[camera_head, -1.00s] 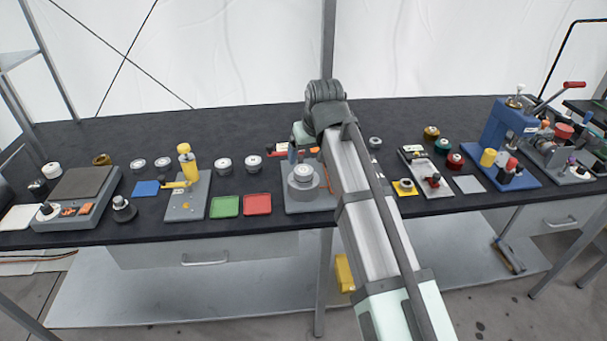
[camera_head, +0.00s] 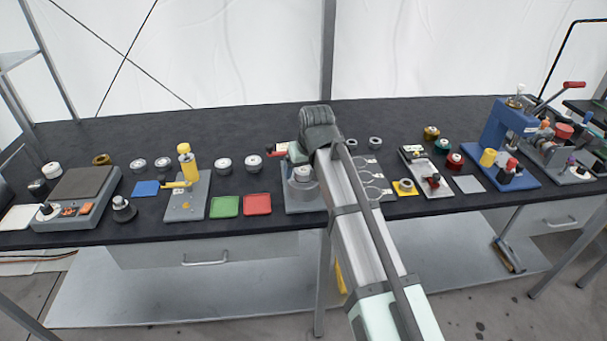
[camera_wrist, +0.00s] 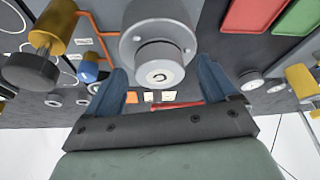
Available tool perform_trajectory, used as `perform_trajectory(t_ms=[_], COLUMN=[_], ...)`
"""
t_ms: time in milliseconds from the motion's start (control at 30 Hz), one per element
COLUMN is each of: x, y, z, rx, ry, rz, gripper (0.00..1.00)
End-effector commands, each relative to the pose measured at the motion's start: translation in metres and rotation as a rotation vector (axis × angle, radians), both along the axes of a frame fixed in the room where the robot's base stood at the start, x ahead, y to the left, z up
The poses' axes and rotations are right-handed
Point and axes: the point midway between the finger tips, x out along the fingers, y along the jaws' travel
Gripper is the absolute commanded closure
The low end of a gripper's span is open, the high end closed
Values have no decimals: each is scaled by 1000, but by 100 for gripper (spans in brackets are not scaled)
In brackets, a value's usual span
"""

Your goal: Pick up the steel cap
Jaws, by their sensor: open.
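A silver round cap (camera_wrist: 158,64), which I take to be the steel cap, stands on a wider grey round body on the grey fixture plate (camera_head: 292,205). In the head view the cap (camera_head: 302,173) is partly covered by my arm. In the wrist view my gripper (camera_wrist: 160,86) is open, with one blue finger on each side of the cap's near end. Nothing is held. I cannot tell the height gap between fingertips and cap. The fingers are hidden in the head view.
A red tray (camera_head: 257,204) and a green tray (camera_head: 225,206) lie left of the fixture. A yellow lever press (camera_head: 187,185) stands further left. In the wrist view, a yellow-and-dark knob (camera_wrist: 45,45) stands left of the cap. A red-handled object (camera_wrist: 177,105) lies beyond the gripper.

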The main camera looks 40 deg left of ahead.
Motion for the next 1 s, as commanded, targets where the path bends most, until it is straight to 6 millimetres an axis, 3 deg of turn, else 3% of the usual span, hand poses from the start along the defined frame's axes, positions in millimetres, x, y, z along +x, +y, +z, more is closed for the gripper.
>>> perform_trajectory(t_ms=[100,167,900,1000], x=[0,0,0,0], y=[0,0,0,0], z=[0,1,1,1], rx=[0,0,1,1], ry=[0,0,-1,-1], rz=[0,0,0,0], gripper=[15,20,91,92])
